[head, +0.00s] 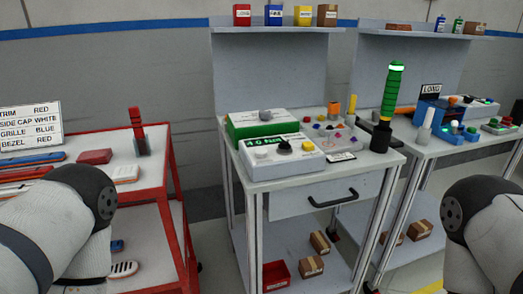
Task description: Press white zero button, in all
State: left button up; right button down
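A white box module (290,165) sits on the front left of the middle workbench. I cannot read which button is marked zero. Parts of my arms show at the lower left and lower right, apart from the module. Neither gripper is in view.
Behind the module lies a green and white box (262,122) with a grey knob. Small coloured parts (330,132) and a green-topped stack light (390,95) stand to the right. A red cart (160,165) is at left; a second bench (450,150) is at right.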

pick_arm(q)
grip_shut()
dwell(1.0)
